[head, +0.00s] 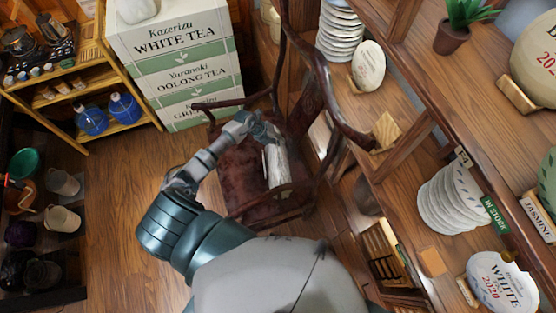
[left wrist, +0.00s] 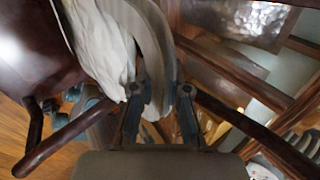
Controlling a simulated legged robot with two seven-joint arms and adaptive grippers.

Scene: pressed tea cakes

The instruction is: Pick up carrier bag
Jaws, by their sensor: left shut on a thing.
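The carrier bag (head: 276,165) is pale and whitish and stands on the dark red seat of a wooden chair (head: 240,165) in the head view. My left gripper (head: 268,135) is at the top of the bag and shut on it. In the left wrist view the bag (left wrist: 100,45) fills the upper left, and a grey curved strap (left wrist: 160,50) comes down to my left gripper's fingers (left wrist: 160,110). The fingers hide part of the strap. My right gripper is in neither view.
The chair's curved dark armrests and back (head: 330,95) surround the bag. Wooden shelves with stacked tea cakes (head: 450,200) stand close on the right. Stacked tea boxes (head: 180,60) are behind. Open wooden floor (head: 125,200) lies to the left.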

